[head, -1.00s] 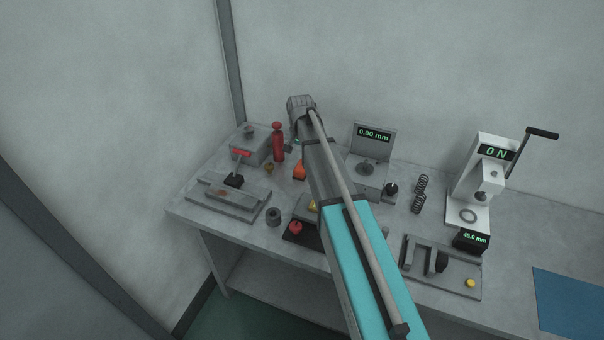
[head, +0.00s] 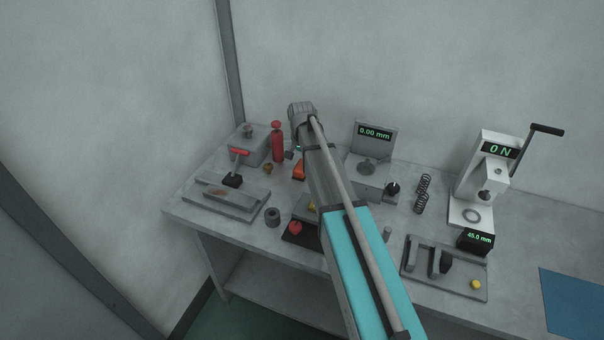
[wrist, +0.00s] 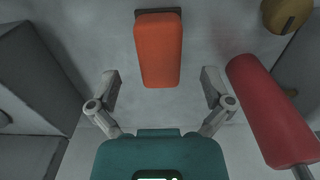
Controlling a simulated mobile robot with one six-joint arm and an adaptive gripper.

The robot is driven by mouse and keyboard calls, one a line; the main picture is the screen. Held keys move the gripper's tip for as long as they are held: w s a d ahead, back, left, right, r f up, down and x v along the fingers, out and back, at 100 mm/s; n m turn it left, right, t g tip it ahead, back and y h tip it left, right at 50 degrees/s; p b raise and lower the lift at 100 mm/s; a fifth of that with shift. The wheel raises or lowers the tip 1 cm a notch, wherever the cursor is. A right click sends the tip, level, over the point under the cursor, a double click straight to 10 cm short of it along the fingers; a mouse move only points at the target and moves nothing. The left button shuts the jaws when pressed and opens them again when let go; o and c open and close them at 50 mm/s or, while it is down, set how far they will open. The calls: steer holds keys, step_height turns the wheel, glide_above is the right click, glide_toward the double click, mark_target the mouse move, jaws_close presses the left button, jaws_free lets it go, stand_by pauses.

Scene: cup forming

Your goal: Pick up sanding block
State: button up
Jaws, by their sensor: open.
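The sanding block is an orange block with a dark underside edge. It lies on the bench in the wrist view (wrist: 158,48), top centre, and shows partly beside my arm in the head view (head: 298,172). My gripper (wrist: 160,80) is open and empty. Its two fingers stand left and right of the block's near end in the picture, with a gap on each side. The height of the fingertips above the bench cannot be told. In the head view my arm hides most of the gripper.
A brass-coloured piece (wrist: 288,14) is at the top right. A grey box (wrist: 28,80) is on the left. A gauge stand (head: 374,150) stands right of my arm.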

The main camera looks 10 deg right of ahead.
steer(key=shift+f+b, duration=0.95)
steer(key=shift+f, duration=0.3)
steer(key=c, duration=1.2)
steer(key=shift+r, duration=0.15)
steer(key=shift+c, duration=0.2)
step_height(320, 180, up, 3)
steer(key=p, duration=0.3)
steer(key=s+a+r+p, duration=0.3)
steer(key=s+r+p, duration=0.6)
steer(key=s, duration=0.4)
steer(key=shift+s+r+p, duration=0.3)
steer(key=shift+r+p, duration=0.1)
steer(key=shift+p, duration=0.15)
steer(key=shift+a, duration=0.1)
